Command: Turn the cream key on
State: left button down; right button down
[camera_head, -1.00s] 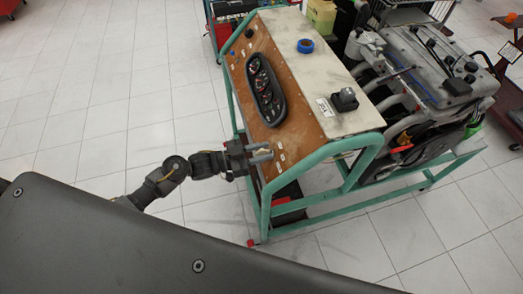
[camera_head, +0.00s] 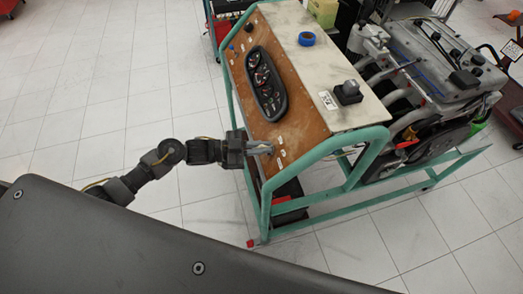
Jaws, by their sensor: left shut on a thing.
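My left gripper (camera_head: 262,148) reaches in from the left to the lower part of the brown panel (camera_head: 296,120) on the engine trainer. Its fingers are shut at the panel face, where the key sits. The cream key is too small and too covered by the fingers to make out. The black gauge cluster (camera_head: 266,84) is on the panel above the gripper. My right gripper is not in view.
The trainer's green tube frame (camera_head: 328,148) runs around the panel's right and lower edges. A blue tape roll (camera_head: 306,39) and a black knob box (camera_head: 348,92) are on the cream top. The engine (camera_head: 435,65) stands at right. Tiled floor at left is clear.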

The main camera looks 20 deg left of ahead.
pick_arm(q)
jog(key=m+g+b, duration=0.1)
jog(key=m, duration=0.1)
jog(key=m+g+b, duration=0.1)
jog(key=m+b, duration=0.1)
jog(key=shift+f+g, duration=0.2)
jog(key=shift+g, duration=0.2)
jog(key=shift+r+m+g+b, duration=0.15)
jog(key=shift+m+g+b, duration=0.75)
jog(key=shift+m+b, duration=0.4)
jog(key=c, duration=1.5)
grip_release()
